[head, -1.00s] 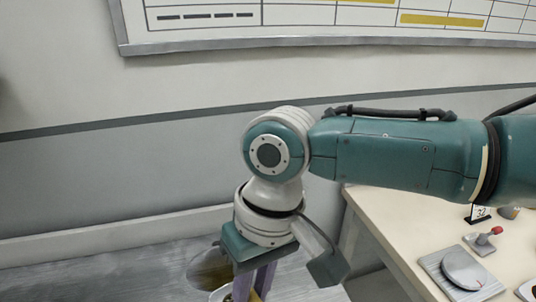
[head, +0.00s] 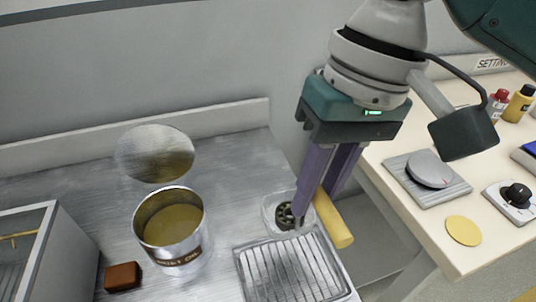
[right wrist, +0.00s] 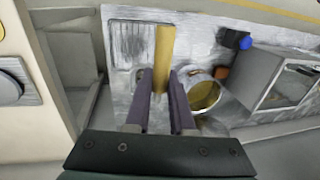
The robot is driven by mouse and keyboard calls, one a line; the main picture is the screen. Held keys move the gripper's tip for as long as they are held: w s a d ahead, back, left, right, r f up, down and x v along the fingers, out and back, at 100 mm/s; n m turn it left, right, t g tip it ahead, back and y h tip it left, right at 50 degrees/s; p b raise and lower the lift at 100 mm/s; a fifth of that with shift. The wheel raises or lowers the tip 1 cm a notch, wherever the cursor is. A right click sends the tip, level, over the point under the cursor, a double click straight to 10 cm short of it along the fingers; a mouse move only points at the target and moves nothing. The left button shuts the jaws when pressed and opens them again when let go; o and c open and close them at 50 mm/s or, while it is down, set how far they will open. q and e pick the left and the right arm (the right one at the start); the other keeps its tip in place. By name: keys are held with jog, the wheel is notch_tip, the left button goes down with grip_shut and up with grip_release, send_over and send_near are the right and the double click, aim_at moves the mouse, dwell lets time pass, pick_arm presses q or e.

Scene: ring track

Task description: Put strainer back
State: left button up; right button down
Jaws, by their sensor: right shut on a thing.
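My right gripper (head: 318,215) points down over the steel counter and is shut on a thick yellow handle (head: 335,224). In the right wrist view the yellow handle (right wrist: 163,46) runs between the fingers (right wrist: 160,85). I take it to be the strainer's handle, but no strainer head shows clearly. A small round dark part with holes (head: 284,216) lies in a pale rounded recess just left of the fingertips. I cannot tell whether it joins the handle. My left gripper is not in view.
A ribbed drip tray (head: 290,270) lies below the fingers. An open metal can (head: 172,238) of yellow-brown oil stands left, a round metal disc (head: 155,155) behind it. A brown block (head: 123,277) and a glass-sided box (head: 35,262) are farther left. A cream table (head: 425,215) is right.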

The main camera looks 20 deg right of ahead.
notch_tip(320, 180, down, 13)
jog(key=b, duration=0.2)
jog(key=shift+f+b, duration=0.15)
jog(key=shift+b, duration=0.25)
jog(key=c, duration=0.8)
grip_release()
jog(key=shift+f, duration=0.1)
jog(key=shift+o, duration=0.2)
